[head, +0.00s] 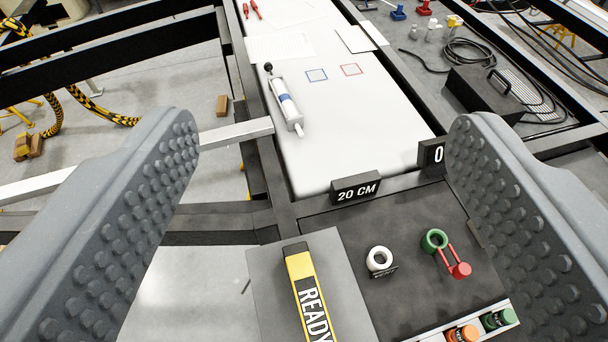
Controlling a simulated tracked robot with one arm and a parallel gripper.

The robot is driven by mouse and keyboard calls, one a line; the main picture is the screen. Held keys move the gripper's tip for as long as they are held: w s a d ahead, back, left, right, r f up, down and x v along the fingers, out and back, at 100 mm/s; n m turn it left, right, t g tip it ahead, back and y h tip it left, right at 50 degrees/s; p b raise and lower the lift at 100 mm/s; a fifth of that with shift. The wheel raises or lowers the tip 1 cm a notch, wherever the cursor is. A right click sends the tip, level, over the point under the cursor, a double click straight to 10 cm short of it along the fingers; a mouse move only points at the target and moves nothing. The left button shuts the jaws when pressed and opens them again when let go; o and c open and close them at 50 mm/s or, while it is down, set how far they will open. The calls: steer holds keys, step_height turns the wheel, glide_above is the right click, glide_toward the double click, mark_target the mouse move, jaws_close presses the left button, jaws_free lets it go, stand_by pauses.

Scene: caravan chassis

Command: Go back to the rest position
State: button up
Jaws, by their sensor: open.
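My gripper (320,215) is open and empty. Its two grey, studded fingers stand wide apart at the left and right of the head view. Nothing is between the fingertips. No marker of a rest position shows.
A white board (370,125) carries a caulking-tube-like tool (285,98), papers and two outlined squares. A sign reads 20 CM (356,189). A black box (492,95) and cables lie at right. Black chassis beams (110,45) cross the left, with open floor beneath.

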steer(key=shift+s+r, duration=0.2)
steer(key=shift+r, duration=0.15)
step_height(320, 180, up, 4)
steer(key=p, duration=0.3)
steer(key=shift+w+f+p, duration=0.15)
steer(key=shift+p, duration=0.25)
stand_by(0.4)
